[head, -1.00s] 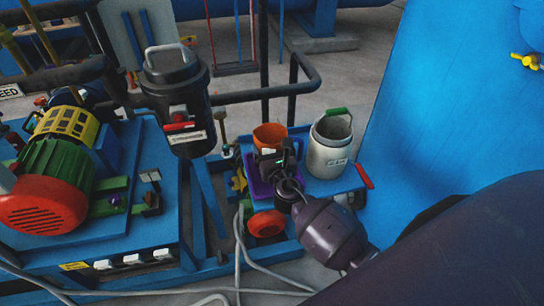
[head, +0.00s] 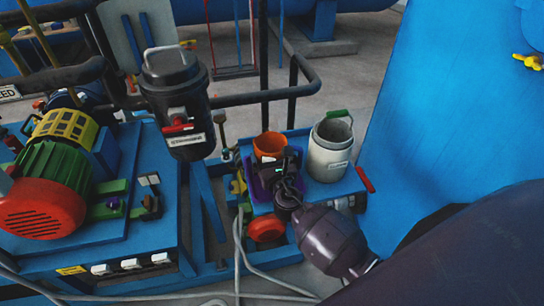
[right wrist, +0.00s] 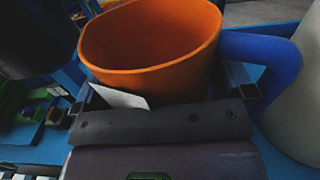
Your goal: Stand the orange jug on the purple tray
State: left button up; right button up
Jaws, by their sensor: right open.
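The orange jug (head: 269,146) stands upright, partly behind my right gripper in the head view. It fills the top of the right wrist view (right wrist: 150,65), open mouth up, with a blue handle (right wrist: 262,62) on the right. The purple tray (head: 257,188) shows around my gripper, below the jug. The jug's base is hidden, so I cannot tell exactly how it meets the tray. My right gripper (head: 276,163) is open, its fingers at either side of the jug's lower part. My left gripper is not in view.
A pale can with a green handle (head: 329,153) stands close to the right on the blue stand. A red lever (head: 365,179) juts from the stand's right edge. A black canister (head: 176,100) is at the left. Grey hoses (head: 239,255) hang in front.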

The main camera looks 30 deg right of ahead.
jog(key=v, duration=1.2)
jog(key=shift+b, duration=0.35)
jog(key=s+d+m+g+h, duration=0.3)
jog(key=s+d+m+g, duration=0.5)
jog(key=m, duration=1.1)
jog(key=s+a+m+g+y, duration=0.5)
jog(key=s+m+g+y, duration=0.1)
jog(key=s+m, duration=0.75)
jog(key=w+f+t+y, duration=0.1)
jog(key=w+f+t, duration=0.7)
jog(key=f, duration=0.2)
jog(key=shift+w+a+f, duration=0.15)
jog(key=shift+a+f, duration=0.05)
